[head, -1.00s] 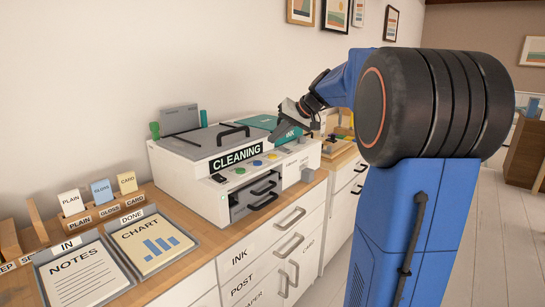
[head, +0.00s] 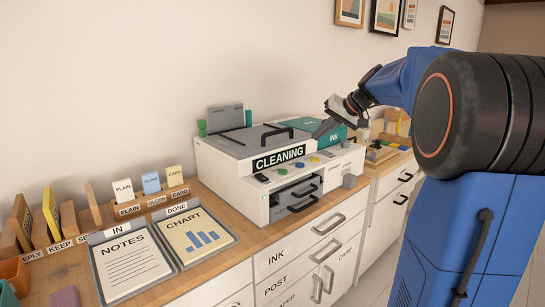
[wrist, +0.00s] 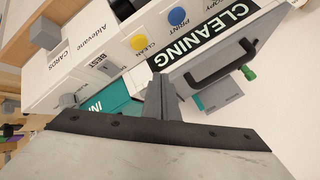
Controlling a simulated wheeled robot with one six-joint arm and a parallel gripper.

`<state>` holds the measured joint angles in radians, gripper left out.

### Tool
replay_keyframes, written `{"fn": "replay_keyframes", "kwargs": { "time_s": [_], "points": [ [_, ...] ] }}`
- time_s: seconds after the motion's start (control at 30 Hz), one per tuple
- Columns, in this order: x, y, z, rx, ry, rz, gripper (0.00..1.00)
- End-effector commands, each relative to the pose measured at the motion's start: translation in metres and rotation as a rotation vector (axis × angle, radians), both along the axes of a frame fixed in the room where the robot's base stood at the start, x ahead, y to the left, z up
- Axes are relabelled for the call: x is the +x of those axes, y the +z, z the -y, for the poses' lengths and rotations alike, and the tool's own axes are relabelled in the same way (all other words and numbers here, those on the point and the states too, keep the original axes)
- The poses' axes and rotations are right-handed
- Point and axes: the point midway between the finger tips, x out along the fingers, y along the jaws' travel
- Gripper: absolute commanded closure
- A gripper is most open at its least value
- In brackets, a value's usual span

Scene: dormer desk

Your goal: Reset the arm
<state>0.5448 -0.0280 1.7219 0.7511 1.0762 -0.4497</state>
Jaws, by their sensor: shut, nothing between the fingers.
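My blue arm reaches in from the right in the head view. My gripper (head: 326,127) hangs over the right part of the white printer (head: 232,172), near the teal ink lid (head: 335,138). In the wrist view my gripper (wrist: 158,82) shows its grey fingers together with nothing between them. The printer's display reads CLEANING (head: 279,158), and it shows large in the wrist view (wrist: 213,33). Whether the fingers touch the printer I cannot tell.
An IN tray (head: 98,238) with a NOTES sheet and a DONE tray (head: 232,234) with a CHART sheet lie left of the printer. Card holders (head: 150,201) stand behind them. Drawers (head: 330,224) with handles are below. Pictures hang on the wall.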

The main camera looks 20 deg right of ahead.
Motion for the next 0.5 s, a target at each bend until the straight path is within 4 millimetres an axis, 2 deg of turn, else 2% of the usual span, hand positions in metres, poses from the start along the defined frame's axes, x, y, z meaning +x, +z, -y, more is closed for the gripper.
{"fn": "replay_keyframes", "kwargs": {
  "time_s": [0.17,0.27,0.37,0.5],
  "points": [
    [-0.004,-0.001,-0.005,-0.003,0.003,-0.005,1.0],
    [-0.018,-0.005,-0.024,-0.018,0.015,-0.023,1.0],
    [-0.043,-0.014,-0.052,-0.046,0.033,-0.053,1.0],
    [-0.089,-0.034,-0.095,-0.097,0.063,-0.106,1.0]
  ]
}}
